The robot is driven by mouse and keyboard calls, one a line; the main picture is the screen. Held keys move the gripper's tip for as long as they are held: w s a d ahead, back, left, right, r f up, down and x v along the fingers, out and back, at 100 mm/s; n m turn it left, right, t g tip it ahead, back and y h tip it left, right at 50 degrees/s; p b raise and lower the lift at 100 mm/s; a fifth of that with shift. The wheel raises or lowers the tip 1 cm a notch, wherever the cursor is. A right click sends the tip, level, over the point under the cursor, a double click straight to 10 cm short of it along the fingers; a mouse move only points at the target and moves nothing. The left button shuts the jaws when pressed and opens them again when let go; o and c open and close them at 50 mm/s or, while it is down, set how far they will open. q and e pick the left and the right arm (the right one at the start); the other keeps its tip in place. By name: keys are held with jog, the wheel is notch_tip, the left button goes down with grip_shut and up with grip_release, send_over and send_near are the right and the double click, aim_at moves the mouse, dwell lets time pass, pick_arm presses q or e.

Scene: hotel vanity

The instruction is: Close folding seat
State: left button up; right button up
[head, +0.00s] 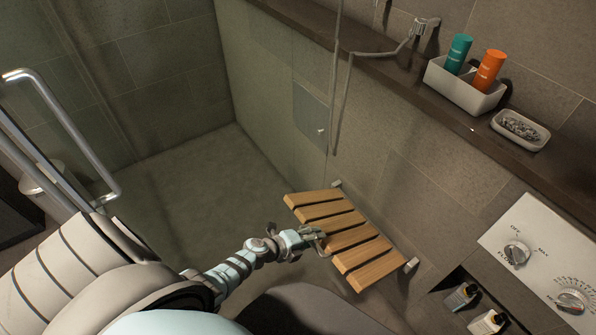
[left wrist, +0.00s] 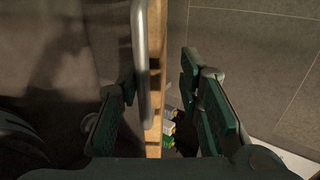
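The folding seat (head: 372,262) has several wooden slats and sits folded down, out from the tiled wall, with small light brackets at its wall side. My left gripper (head: 318,240) is at the seat's front edge, near the middle slats. In the left wrist view, the wooden seat edge (left wrist: 153,78) runs between the spread fingers of my left gripper (left wrist: 160,92). A grey metal bar (left wrist: 142,65) lies along the wood, nearer the left finger. There are gaps beside the wood, so the fingers look open; contact cannot be told. My right gripper is not in view.
A glass panel with a metal handle (head: 85,140) stands at left. A ledge holds a white caddy (head: 462,90) with two bottles and a soap dish (head: 520,129). A control panel (head: 540,262) and small bottles (head: 461,297) are at lower right. The floor (head: 210,185) beyond the seat is clear.

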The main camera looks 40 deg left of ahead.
pick_arm(q)
jog(key=shift+s+f, duration=0.1)
jog(key=shift+f, duration=0.1)
jog(key=shift+d+f, duration=0.1)
jog(key=shift+f, duration=0.1)
jog(key=shift+s, duration=0.1)
jog(key=w+r+p+v, duration=0.1)
jog(key=p+v, duration=0.9)
jog(key=v, duration=0.6)
jog(key=shift+r+p, duration=0.35)
jog(key=shift+r, duration=0.05)
jog(key=shift+s, duration=0.15)
